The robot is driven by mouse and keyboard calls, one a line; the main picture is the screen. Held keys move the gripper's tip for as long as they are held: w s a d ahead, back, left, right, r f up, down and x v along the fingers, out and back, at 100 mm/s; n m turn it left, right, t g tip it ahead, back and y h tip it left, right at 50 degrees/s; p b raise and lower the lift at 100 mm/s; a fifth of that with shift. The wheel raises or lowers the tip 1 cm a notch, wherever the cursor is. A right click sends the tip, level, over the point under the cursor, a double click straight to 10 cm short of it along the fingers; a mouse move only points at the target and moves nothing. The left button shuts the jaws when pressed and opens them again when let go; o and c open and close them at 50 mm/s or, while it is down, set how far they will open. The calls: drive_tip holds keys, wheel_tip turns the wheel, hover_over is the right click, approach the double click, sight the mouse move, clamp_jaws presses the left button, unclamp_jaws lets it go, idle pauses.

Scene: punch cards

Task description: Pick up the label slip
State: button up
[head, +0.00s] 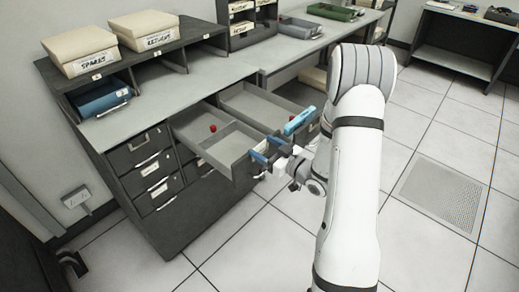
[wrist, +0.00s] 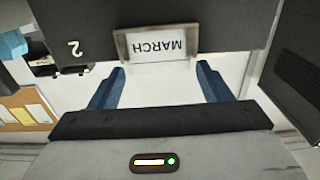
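A label slip (wrist: 158,48) printed MARCH, upside down in the wrist view, sits in a metal holder (wrist: 122,48) on a dark drawer front (wrist: 215,25). My gripper (wrist: 160,82) is open, with one blue finger on each side below the holder. Nothing shows clamped between the fingers. A white area lies between them; I cannot tell whether it is part of the slip or the floor behind. In the head view my gripper (head: 268,152) is at the front of a pulled-out drawer (head: 232,146). The slip cannot be made out there.
Another open drawer (head: 250,102) stands beside the first. A bright blue object (head: 299,120) is close behind my gripper. Small red things (head: 213,128) are in the open drawer. Label boxes (head: 82,50) stand on the cabinet's upper shelf. The tiled floor (head: 230,245) in front is clear.

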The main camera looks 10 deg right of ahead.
drive_tip(key=c, duration=0.7)
